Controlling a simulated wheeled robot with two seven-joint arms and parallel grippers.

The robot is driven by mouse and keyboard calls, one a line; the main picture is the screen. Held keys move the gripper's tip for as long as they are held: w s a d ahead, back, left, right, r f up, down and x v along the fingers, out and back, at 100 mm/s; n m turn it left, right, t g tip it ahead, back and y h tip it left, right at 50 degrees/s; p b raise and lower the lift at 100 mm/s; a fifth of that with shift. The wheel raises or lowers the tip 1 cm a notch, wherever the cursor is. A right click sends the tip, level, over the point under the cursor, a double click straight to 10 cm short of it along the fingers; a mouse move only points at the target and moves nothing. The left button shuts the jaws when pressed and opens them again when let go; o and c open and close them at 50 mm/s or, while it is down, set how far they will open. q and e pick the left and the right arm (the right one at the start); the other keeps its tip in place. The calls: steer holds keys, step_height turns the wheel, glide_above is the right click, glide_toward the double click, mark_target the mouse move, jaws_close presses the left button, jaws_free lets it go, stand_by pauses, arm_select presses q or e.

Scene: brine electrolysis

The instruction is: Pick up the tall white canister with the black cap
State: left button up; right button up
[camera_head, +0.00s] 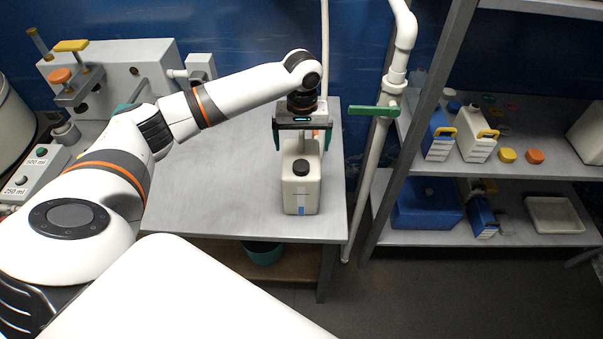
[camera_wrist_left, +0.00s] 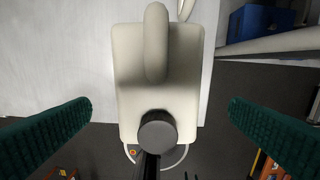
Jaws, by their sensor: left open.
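The tall white canister (camera_head: 301,194) stands upright on the grey table near its front right edge. Its black cap (camera_head: 301,167) faces the front, and its handle lies behind the cap. In the left wrist view I look down on the canister (camera_wrist_left: 130,85), with the cap (camera_wrist_left: 158,130) low in the middle. My left gripper (camera_head: 302,147) is open over the canister's back part. In the left wrist view its green fingers (camera_wrist_left: 161,106) lie on either side of the canister, with a gap on both sides. My right gripper is not in view.
The table top (camera_head: 205,205) is clear left of the canister. A pipe with a green valve handle (camera_head: 373,111) rises just right of the table. Shelves (camera_head: 540,165) with blue and white containers stand further right. A grey apparatus (camera_head: 130,65) stands at the back left.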

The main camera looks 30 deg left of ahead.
mark_target(301, 156)
arm_select(q)
steer(key=f, duration=0.3)
steer(key=f+p, duration=0.1)
steer(key=shift+a+f, duration=0.25)
steer(key=shift+w+f, duration=0.1)
steer(key=shift+f, duration=0.3)
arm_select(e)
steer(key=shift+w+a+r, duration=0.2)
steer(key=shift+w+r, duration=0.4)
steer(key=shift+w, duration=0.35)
arm_select(q)
steer(key=shift+c, duration=0.2)
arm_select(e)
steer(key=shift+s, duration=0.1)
arm_select(q)
steer(key=c, duration=1.5)
steer(key=shift+w+r, duration=0.1)
steer(key=shift+r, duration=0.05)
steer(key=shift+c, duration=1.2)
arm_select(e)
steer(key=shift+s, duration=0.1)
arm_select(q)
steer(key=shift+r, duration=0.1)
